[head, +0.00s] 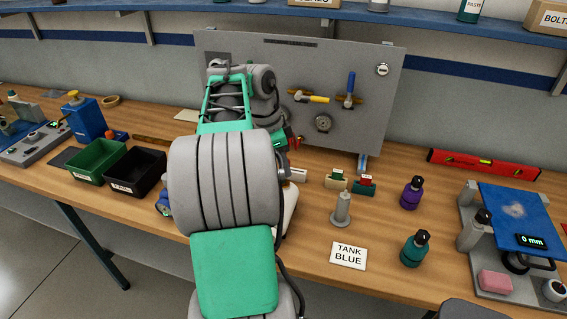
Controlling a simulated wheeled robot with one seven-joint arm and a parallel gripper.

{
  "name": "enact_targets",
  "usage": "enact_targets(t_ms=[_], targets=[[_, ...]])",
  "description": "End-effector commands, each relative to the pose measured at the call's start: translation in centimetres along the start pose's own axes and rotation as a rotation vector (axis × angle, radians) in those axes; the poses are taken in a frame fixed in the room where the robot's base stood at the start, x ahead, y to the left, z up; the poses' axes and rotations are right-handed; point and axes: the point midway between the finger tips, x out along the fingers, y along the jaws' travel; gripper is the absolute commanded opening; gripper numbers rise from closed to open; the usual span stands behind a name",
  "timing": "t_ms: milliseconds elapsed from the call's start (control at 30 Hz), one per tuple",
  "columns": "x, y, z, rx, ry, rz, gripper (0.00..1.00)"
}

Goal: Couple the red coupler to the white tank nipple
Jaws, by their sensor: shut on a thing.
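My arm rises through the middle of the head view and hides most of the work spot. My gripper (284,144) is just past the ribbed elbow, pointing down, its fingers mostly hidden. It is shut on a small red part, seemingly the red coupler (296,143), of which only a sliver shows. A white rounded body (290,208), likely the white tank, shows below it at the elbow's right edge. A short pale metal stub (298,174) sticks out to the right above that body; I cannot tell if it is the nipple. I see no contact between coupler and nipple.
A grey post (342,210) stands behind a "TANK BLUE" card (348,256). Green (97,162) and black (135,172) bins sit left. A tool panel (380,130) stands behind.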

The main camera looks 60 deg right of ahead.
Motion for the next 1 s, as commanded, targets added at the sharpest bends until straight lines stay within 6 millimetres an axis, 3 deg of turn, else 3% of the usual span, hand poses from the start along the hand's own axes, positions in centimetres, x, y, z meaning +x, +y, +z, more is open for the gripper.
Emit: enact_targets(t_ms=[1000], targets=[[1.1, 0.0, 0.3, 0.0, 0.0, 0.0, 0.0]])
